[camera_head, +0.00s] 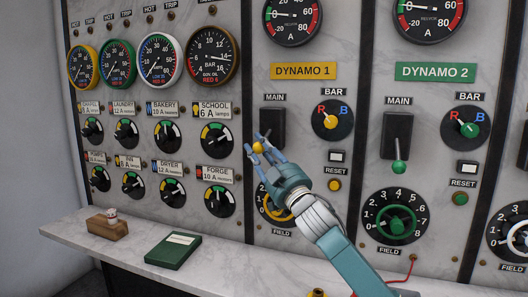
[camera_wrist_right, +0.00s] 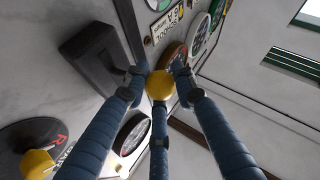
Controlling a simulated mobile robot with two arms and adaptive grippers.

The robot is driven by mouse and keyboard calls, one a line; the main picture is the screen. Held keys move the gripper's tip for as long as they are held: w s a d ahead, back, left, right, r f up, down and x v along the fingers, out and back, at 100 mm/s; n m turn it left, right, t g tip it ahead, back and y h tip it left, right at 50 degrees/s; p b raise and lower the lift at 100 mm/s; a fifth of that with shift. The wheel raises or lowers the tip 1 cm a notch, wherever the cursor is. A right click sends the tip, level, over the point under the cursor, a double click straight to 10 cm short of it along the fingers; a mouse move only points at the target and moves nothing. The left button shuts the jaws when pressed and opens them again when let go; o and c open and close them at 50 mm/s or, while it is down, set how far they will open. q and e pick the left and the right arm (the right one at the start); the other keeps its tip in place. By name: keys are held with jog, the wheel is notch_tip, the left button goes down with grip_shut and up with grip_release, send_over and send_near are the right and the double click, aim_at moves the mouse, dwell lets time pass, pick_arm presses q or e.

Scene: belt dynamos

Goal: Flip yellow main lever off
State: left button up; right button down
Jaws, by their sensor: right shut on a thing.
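The yellow main lever's ball knob (camera_head: 258,148) is in front of its black housing (camera_head: 271,123), below the MAIN label on the DYNAMO 1 panel (camera_head: 303,71). My right gripper (camera_head: 261,149) reaches up from the lower right and its three blue fingers are shut around the knob. In the right wrist view the yellow knob (camera_wrist_right: 160,85) sits between the fingertips, with the black housing (camera_wrist_right: 92,57) to the left. The lever's stem is hidden by the fingers. My left gripper is not in view.
To the right are the yellow bar selector (camera_head: 331,121) and reset button (camera_head: 334,185). The yellow field dial (camera_head: 270,211) is partly behind my right gripper. Dynamo 2's green main lever (camera_head: 399,167) hangs down. A green book (camera_head: 173,250) and a wooden block (camera_head: 107,228) lie on the shelf.

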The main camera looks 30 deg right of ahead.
jog(key=shift+w+d+f, duration=0.15)
jog(key=shift+d+f, duration=0.05)
jog(key=shift+f, duration=0.35)
jog(key=shift+w+d+f, duration=0.15)
jog(key=shift+f, duration=0.35)
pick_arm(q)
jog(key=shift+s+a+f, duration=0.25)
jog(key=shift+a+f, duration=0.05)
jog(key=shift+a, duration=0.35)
pick_arm(e)
jog(key=shift+f, duration=0.15)
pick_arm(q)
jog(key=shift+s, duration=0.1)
pick_arm(e)
jog(key=shift+w+d+f, duration=0.1)
jog(key=shift+f, duration=0.05)
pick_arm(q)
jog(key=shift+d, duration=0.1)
pick_arm(e)
jog(key=c, duration=1.4)
grip_release()
jog(key=shift+c, duration=0.2)
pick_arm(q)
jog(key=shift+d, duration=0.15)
pick_arm(e)
jog(key=shift+o, duration=0.3)
jog(key=shift+d, duration=0.1)
jog(key=v, duration=1.2)
